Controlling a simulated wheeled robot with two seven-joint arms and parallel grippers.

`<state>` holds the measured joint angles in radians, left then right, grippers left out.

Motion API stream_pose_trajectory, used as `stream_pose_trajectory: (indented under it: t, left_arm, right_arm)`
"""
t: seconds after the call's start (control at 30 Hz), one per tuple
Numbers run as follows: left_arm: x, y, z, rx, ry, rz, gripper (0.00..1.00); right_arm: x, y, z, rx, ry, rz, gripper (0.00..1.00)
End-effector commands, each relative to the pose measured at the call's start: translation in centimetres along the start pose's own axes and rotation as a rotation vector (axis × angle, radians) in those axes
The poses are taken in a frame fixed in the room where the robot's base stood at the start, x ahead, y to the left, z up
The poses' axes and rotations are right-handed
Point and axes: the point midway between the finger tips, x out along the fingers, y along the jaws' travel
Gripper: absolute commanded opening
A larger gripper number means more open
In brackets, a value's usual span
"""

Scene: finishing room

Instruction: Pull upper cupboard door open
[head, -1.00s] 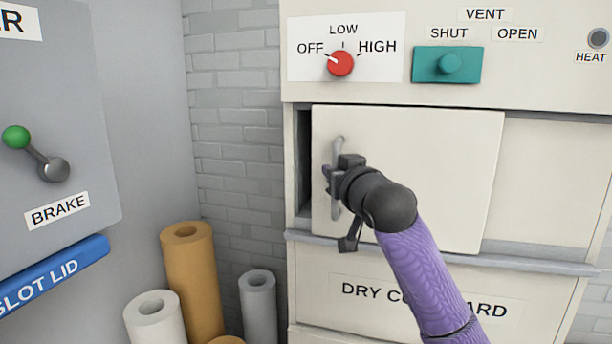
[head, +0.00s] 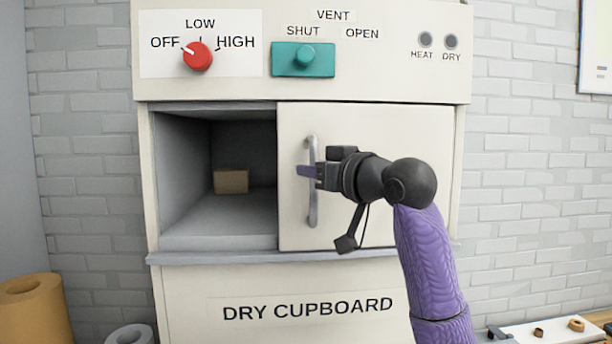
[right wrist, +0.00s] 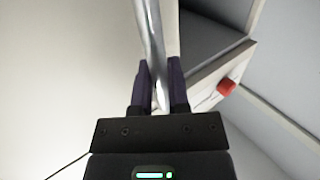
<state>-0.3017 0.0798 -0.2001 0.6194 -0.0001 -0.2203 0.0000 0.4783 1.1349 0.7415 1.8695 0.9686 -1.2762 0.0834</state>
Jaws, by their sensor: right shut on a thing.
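The upper cupboard door (head: 365,225) is a cream sliding panel and stands over the right half of the dry cupboard's opening. The left half of the opening is uncovered. A vertical grey bar handle (head: 312,205) is near the door's left edge. My right gripper (head: 310,171) is shut on this handle. In the right wrist view the handle (right wrist: 152,40) runs between the two dark purple fingers (right wrist: 160,90). A small brown box (head: 231,181) sits inside the cupboard. My left gripper is not in view.
Above the door are a red knob (head: 197,56) pointing towards OFF and a teal vent slider (head: 303,60). A grey ledge (head: 215,257) runs below the opening. Rolls (head: 35,310) stand at the lower left. A white tray with small rings (head: 576,325) is at the lower right.

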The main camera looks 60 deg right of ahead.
Motion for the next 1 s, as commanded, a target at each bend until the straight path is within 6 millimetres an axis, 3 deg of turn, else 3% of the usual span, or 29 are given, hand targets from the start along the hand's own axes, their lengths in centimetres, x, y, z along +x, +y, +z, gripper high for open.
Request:
stream_pose_trajectory:
  t: [0.23,0.27,0.4,0.73,1.0]
  left_arm:
    - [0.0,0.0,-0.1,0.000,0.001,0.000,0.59]
    - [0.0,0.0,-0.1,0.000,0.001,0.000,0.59]
    - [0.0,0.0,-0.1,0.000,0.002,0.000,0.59]
    - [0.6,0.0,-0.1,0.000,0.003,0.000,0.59]
    - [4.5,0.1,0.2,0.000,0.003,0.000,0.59]
  right_arm:
    - [0.0,0.0,-0.1,0.001,0.002,0.001,0.00]
    - [0.0,0.0,-0.1,0.001,0.002,0.001,0.24]
    - [0.0,0.0,-0.1,0.001,0.001,0.001,0.53]
    - [-0.6,0.0,0.2,0.001,0.002,0.001,0.53]
    - [-7.1,0.0,0.5,0.000,0.006,0.002,0.53]
